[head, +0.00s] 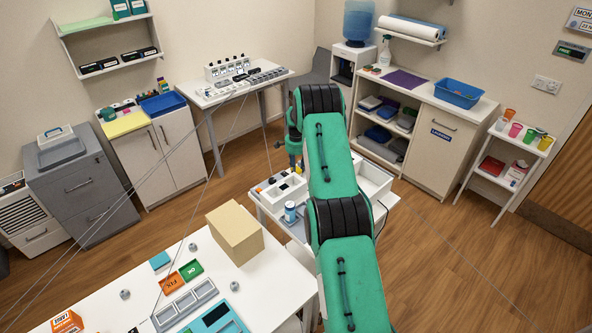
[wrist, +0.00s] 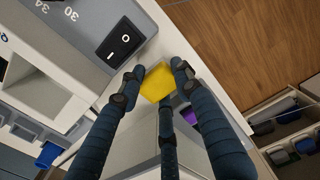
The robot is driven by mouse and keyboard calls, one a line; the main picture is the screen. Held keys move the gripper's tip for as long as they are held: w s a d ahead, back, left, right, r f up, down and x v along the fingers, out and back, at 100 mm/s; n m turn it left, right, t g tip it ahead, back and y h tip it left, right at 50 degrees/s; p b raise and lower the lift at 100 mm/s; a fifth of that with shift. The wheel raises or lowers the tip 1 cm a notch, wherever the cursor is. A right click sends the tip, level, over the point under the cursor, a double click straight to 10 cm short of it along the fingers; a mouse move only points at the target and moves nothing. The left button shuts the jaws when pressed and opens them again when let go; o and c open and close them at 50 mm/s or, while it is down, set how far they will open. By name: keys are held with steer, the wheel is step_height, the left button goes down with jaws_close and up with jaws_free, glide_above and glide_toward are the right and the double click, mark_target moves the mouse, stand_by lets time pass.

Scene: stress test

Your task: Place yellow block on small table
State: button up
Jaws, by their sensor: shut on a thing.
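The yellow block (wrist: 157,82) is held between the dark blue fingers of my gripper (wrist: 158,76) in the wrist view. The fingers are shut on it, with a white surface and a grey device below and beside it. In the head view my gripper (head: 293,160) is partly hidden behind my green arm, over a small white table (head: 298,228) in mid-room. I cannot tell from the wrist view whether the block touches the surface. Another small white table (head: 492,178) with several coloured cups stands at the right.
The grey device with a black rocker switch (wrist: 119,40) and a white divided box (wrist: 28,75) lie close on the left in the wrist view. A cardboard box (head: 234,233) is on the front workbench. Floor at right is clear.

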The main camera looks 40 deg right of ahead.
steer(key=o, duration=0.8)
steer(key=shift+f, duration=0.1)
steer(key=shift+c, duration=0.2)
step_height(320, 180, up, 12)
steer(key=shift+r, duration=0.2)
stand_by(0.4)
